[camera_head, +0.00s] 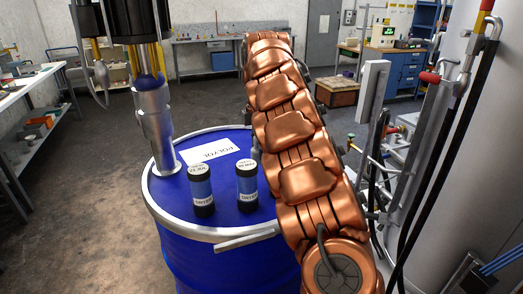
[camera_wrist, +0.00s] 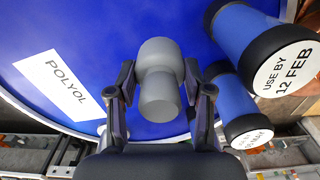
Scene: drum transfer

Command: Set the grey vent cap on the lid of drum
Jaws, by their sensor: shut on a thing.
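The grey vent cap (camera_wrist: 160,60) is between the two fingers of my gripper (camera_wrist: 159,85) in the wrist view. The fingers are shut on its sides. Behind it is the blue lid of the drum (camera_wrist: 110,35), which carries a white POLYOL label (camera_wrist: 62,84) to the left of the cap. I cannot tell whether the cap touches the lid. In the head view the drum lid (camera_head: 172,202) shows with a metal rim.
Two blue-and-black canisters stand on the lid, the left one (camera_head: 201,187) and the right one (camera_head: 246,183); both are right of the cap in the wrist view. A metal pipe fitting (camera_head: 157,130) rises from the lid's left side. A large grey tank (camera_head: 465,160) stands right of my arm.

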